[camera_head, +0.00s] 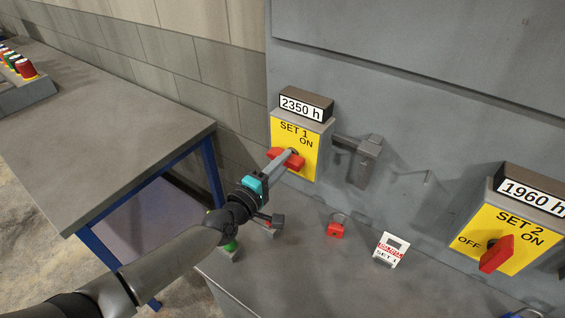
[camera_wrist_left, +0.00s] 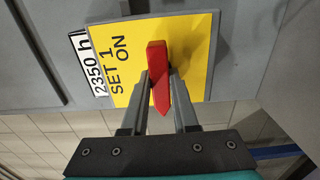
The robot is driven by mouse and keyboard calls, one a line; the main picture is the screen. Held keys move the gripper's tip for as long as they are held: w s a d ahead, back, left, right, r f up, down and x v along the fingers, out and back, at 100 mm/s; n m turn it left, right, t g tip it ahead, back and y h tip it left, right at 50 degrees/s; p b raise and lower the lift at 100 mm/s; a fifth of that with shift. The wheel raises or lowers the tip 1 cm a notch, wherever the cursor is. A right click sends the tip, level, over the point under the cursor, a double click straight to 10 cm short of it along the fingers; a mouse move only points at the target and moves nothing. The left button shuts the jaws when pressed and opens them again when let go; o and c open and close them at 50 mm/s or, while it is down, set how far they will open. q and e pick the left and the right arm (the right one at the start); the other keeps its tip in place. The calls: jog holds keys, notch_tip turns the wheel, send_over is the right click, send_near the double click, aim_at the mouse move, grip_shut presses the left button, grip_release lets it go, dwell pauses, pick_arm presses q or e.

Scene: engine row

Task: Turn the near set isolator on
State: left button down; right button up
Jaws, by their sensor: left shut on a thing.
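The yellow SET 1 isolator plate (camera_head: 309,162) is on the grey cabinet under a "2350 h" counter. Its red handle (camera_head: 291,159) lies about level across the plate, with ON printed above it. My left gripper (camera_head: 286,155) is shut on this handle. The wrist view shows the two fingers (camera_wrist_left: 163,85) on either side of the red handle (camera_wrist_left: 157,52); OFF cannot be seen there. The yellow SET 2 plate (camera_head: 520,260), under "1960 h", is at the right. My right gripper is not in view.
A red padlock (camera_head: 336,230) and a white SET 1 tag (camera_head: 390,250) are on the grey ledge (camera_head: 320,280). A grey bracket (camera_head: 368,147) juts out right of SET 1. A blue-legged table (camera_head: 110,130) with a button box (camera_head: 28,90) stands left.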

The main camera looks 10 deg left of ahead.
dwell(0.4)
pick_arm(q)
jog(key=shift+m+p, duration=1.1)
jog(key=shift+m, duration=7.9)
jog(key=c, duration=0.7)
grip_release()
